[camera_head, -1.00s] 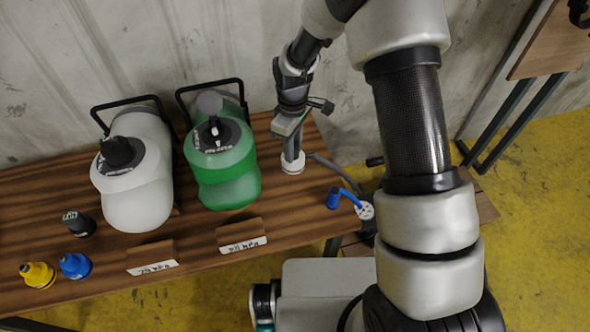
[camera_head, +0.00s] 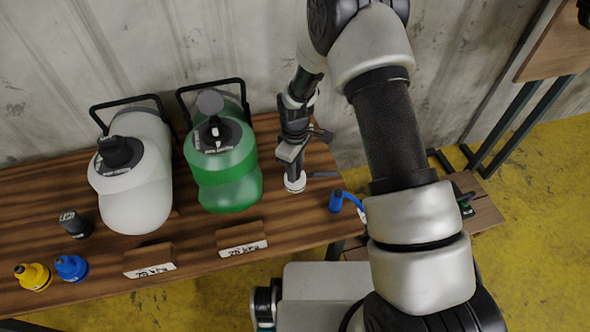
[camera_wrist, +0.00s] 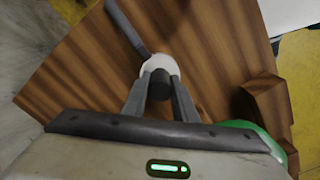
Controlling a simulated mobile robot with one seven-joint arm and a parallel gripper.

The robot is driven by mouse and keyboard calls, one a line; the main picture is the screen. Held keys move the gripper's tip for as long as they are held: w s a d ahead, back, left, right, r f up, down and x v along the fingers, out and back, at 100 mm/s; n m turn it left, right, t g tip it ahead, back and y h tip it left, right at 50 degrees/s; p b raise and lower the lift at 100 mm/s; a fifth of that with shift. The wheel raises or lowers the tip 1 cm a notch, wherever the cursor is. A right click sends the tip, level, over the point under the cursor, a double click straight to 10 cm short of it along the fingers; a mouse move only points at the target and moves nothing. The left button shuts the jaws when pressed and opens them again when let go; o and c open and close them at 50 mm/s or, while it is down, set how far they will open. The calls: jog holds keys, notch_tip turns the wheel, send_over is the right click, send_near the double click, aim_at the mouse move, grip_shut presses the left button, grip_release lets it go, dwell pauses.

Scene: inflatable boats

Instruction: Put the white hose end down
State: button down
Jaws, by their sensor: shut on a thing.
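The white hose end (camera_head: 295,184) is at the right part of the wooden table (camera_head: 320,225), right of the green container. My gripper (camera_head: 292,166) points down over it and is shut on it. In the wrist view my two fingers (camera_wrist: 158,95) close around its dark upper part, and its white round base (camera_wrist: 156,66) shows beyond them. A grey hose (camera_wrist: 127,27) leads away from the base. The base is at or very near the tabletop; I cannot tell if it touches.
A green container (camera_head: 226,177) and a white container (camera_head: 135,195) stand left of my gripper. A blue hose end (camera_head: 338,202) is near the table's right edge. Small black, blue (camera_head: 71,267) and yellow caps are at the left. Two label holders (camera_head: 243,247) stand along the front.

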jog(key=shift+f, duration=0.1)
jog(key=c, duration=1.4)
grip_release()
jog(key=shift+c, duration=0.2)
